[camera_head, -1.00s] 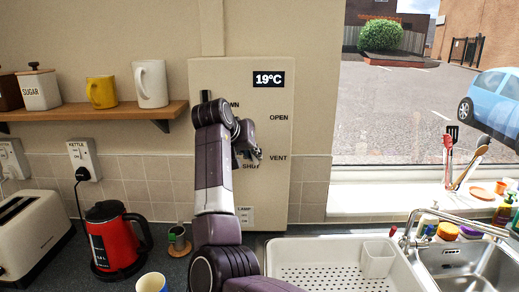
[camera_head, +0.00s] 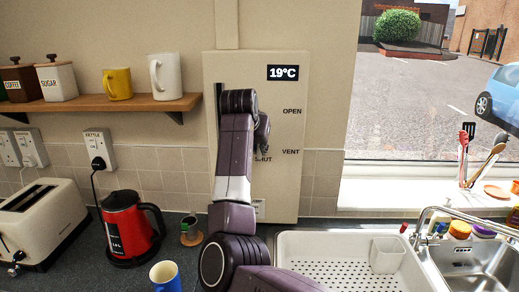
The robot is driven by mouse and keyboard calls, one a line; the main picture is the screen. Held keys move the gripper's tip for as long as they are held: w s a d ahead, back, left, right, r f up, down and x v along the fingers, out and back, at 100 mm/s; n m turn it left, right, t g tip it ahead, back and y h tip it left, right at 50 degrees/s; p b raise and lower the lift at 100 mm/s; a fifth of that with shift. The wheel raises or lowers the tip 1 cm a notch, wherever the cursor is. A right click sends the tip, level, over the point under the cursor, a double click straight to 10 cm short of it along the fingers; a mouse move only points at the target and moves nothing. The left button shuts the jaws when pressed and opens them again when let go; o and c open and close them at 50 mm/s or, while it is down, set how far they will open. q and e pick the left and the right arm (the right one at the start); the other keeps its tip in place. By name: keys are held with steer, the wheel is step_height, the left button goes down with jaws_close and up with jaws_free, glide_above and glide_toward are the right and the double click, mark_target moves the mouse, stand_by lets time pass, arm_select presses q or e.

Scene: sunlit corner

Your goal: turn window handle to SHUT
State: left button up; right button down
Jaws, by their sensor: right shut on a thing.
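A cream wall panel (camera_head: 290,205) carries the printed words OPEN, VENT and SHUT down its right part, with SHUT lowest and leftmost. My right gripper (camera_head: 263,148) is in front of this panel, just above the word SHUT and left of VENT. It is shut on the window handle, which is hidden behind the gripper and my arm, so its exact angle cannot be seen. My right arm rises from the bottom of the view and covers the panel's left part. My left gripper is out of view.
A dish drainer (camera_head: 300,243) and sink (camera_head: 470,262) lie at lower right. A red kettle (camera_head: 130,230), toaster (camera_head: 45,220) and blue cup (camera_head: 166,277) stand on the counter at left. A shelf (camera_head: 130,105) with mugs is left of the panel.

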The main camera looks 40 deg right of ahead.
steer(key=c, duration=2)
jaws_free()
steer(key=shift+a, duration=0.1)
steer(key=shift+o, duration=0.2)
steer(key=v, duration=1.2)
steer(key=shift+w, duration=0.1)
